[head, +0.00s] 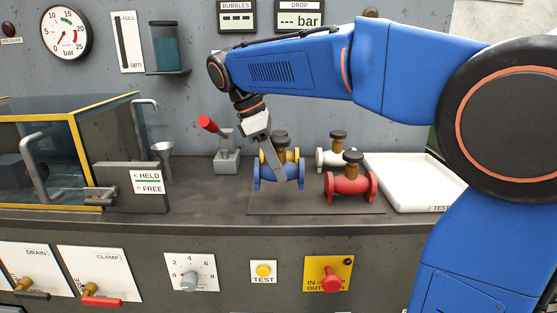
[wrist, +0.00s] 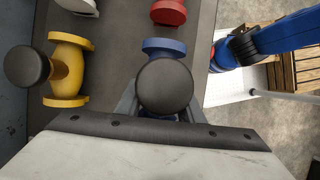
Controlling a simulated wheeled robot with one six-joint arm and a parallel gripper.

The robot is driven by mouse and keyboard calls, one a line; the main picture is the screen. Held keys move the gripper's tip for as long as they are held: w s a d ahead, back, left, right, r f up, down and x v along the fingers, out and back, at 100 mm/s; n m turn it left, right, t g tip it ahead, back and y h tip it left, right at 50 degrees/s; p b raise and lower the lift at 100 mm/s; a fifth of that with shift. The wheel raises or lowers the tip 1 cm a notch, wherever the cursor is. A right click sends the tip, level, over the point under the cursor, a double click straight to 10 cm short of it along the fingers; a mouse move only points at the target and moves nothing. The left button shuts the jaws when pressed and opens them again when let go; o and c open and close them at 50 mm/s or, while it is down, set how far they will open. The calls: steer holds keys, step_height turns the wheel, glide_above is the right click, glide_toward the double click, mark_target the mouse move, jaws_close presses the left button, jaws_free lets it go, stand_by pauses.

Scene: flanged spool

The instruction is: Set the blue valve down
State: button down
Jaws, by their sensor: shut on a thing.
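The blue valve (head: 267,174) is upright, with blue end flanges and a dark round knob, at the left part of the dark mat (head: 312,204). My gripper (head: 288,172) reaches down from above and is shut on the blue valve. In the wrist view, the blue valve (wrist: 164,47) sits between the fingers, and its black knob hides most of its body. I cannot tell whether its flanges touch the mat or hang just above it.
The yellow valve (head: 292,154) stands close behind the blue one. The red valve (head: 350,184) is to the right, with the white valve (head: 325,157) behind it. A white tray (head: 408,196) lies farther right. A red-handled lever device (head: 227,160) stands at the back left.

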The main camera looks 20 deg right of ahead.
steer(key=shift+f, duration=1.8)
steer(key=c, duration=1.2)
jaws_free()
steer(key=shift+f, duration=0.1)
steer(key=v, duration=1.2)
